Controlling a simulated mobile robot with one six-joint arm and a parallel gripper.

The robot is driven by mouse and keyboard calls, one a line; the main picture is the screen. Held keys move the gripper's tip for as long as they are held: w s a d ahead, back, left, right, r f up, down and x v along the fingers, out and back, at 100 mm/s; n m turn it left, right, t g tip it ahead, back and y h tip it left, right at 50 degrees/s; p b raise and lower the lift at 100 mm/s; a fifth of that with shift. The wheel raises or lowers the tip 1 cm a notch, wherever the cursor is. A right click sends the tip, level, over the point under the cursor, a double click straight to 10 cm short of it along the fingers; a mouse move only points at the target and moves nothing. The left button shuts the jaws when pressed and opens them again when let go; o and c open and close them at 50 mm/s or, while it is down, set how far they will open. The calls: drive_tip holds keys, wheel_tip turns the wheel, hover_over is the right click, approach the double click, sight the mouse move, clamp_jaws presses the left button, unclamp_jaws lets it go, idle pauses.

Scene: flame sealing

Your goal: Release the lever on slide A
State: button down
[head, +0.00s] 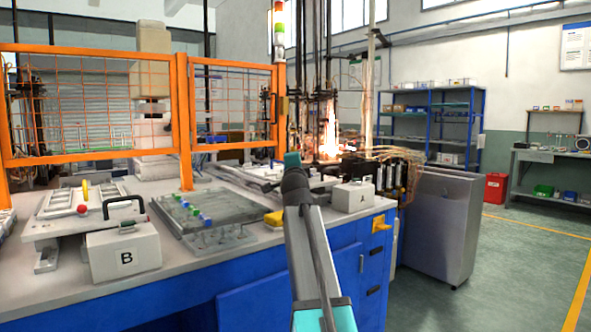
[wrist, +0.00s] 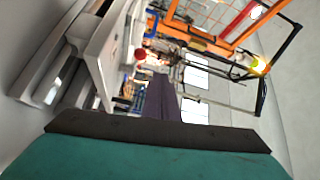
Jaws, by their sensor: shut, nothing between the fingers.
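Slide A is a pale fixture (head: 258,174) on the bench right of centre in the head view. Its front box (head: 351,199) bears the letter A, with a black handle (head: 356,167) above it. My arm covers part of this area, and I cannot make out the lever. My gripper is not clear in the head view. In the wrist view its dark fingers (wrist: 162,95) are together and empty. A white fixture (wrist: 92,50) with a red knob (wrist: 140,54) lies left of the fingers, apart from them; I cannot tell which slide it is.
Slide B's box (head: 105,262) stands at the left with a black handle. A grey tray (head: 240,213) with coloured pieces lies between the slides. An orange mesh fence (head: 182,120) stands behind. Flames (head: 330,135) burn behind slide A. A grey cabinet (head: 445,225) stands right.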

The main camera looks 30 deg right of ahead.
drive_tip(key=r+p+v, duration=0.1)
drive_tip(key=v, duration=0.6)
drive_tip(key=s+d+r+p+v, duration=0.1)
drive_tip(key=v, duration=0.7)
drive_tip(key=shift+d+r, duration=0.25)
drive_tip(key=shift+d, duration=0.05)
drive_tip(key=shift+s, duration=0.2)
idle(0.4)
